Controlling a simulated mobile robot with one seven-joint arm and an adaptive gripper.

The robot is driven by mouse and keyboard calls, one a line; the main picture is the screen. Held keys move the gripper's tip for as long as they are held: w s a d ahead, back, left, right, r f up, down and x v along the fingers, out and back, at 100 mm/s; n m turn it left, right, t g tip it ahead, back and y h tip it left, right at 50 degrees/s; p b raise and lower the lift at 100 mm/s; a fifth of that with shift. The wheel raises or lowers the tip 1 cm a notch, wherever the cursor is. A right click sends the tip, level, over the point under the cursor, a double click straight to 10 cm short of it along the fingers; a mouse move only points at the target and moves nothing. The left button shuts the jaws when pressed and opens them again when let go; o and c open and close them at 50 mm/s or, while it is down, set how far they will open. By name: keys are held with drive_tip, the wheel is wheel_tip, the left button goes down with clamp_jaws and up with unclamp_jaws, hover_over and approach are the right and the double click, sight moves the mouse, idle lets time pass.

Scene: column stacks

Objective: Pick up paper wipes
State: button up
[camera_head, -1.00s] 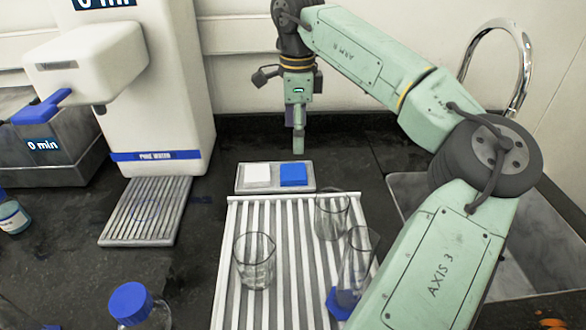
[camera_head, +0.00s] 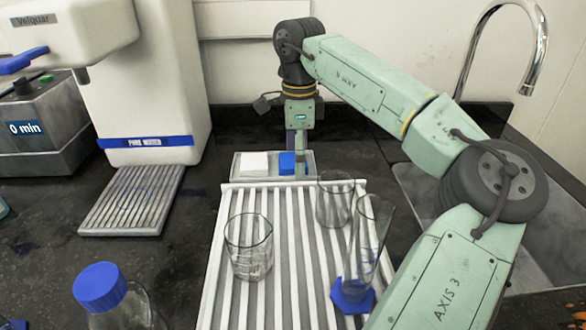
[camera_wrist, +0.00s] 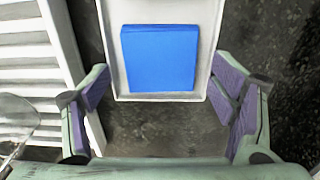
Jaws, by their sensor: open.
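A small pale tray (camera_head: 236,173) behind the ribbed rack holds a white square stack (camera_head: 254,163) on its left and a blue square pad (camera_head: 286,166) on its right. Which one is the paper wipes I cannot tell for sure; the white one looks paper-like. My gripper (camera_head: 300,170) points down at the blue pad's right part and hides some of it. In the wrist view my gripper (camera_wrist: 158,97) is open and empty, its purple-padded fingers wide apart. The blue pad (camera_wrist: 160,58) lies flat in the tray (camera_wrist: 112,50), ahead of and between the fingers. The white stack is out of the wrist view.
A white ribbed rack (camera_head: 208,290) in front carries a beaker (camera_head: 249,248), another glass (camera_head: 335,200) and a tall cylinder (camera_head: 368,240) on a blue base. A water dispenser (camera_head: 150,90) stands left, a sink (camera_head: 420,190) right. Dark counter lies around the tray.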

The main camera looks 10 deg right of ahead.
drive_tip(key=shift+r, duration=0.1)
drive_tip(key=c, duration=0.8)
drive_tip(key=shift+c, duration=0.2)
drive_tip(key=shift+r, duration=0.55)
wheel_tip(320, 180, up, 2)
drive_tip(key=shift+b, duration=0.5)
drive_tip(key=s+a+b, duration=0.1)
drive_tip(key=s+a, duration=0.1)
drive_tip(key=s, duration=0.2)
drive_tip(key=s+a+r+b, duration=0.1)
drive_tip(key=s+a+b, duration=0.1)
drive_tip(key=s, duration=0.3)
drive_tip(key=s+a+r+b, duration=0.1)
drive_tip(key=s+a, duration=0.2)
drive_tip(key=s, duration=0.2)
drive_tip(key=shift+a, duration=0.35)
drive_tip(key=shift+o, duration=1.2)
drive_tip(key=c, duration=0.5)
